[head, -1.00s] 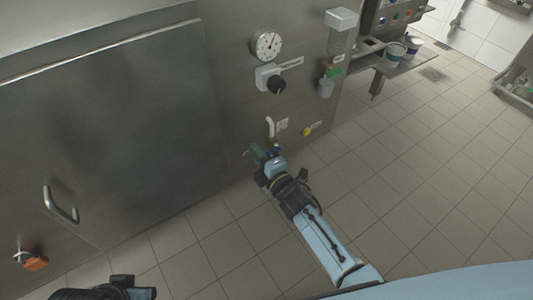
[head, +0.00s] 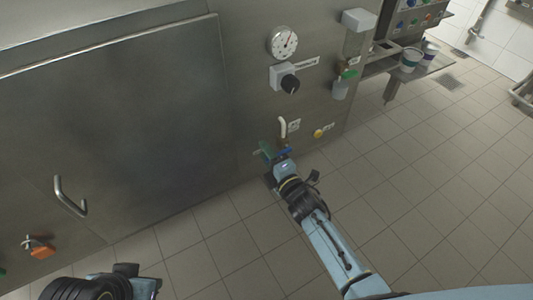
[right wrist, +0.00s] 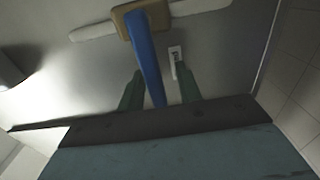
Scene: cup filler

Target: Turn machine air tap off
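The machine air tap shows under a white bent pipe (head: 283,127) low on the steel machine front. Its blue lever (head: 284,152) is partly hidden by my right gripper (head: 268,152). In the right wrist view the blue lever (right wrist: 148,58) runs from a tan block (right wrist: 138,18) down between the two green fingers of my right gripper (right wrist: 160,90). The fingers are apart, with a gap on each side of the lever; the left finger is the closer one. My left gripper (head: 138,282) is at the bottom left, its fingers not clear.
Above the tap are a black knob (head: 290,84) and a round gauge (head: 283,42). A door handle (head: 69,196) and an orange-handled valve (head: 41,252) are at the left. The tiled floor (head: 400,180) is clear.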

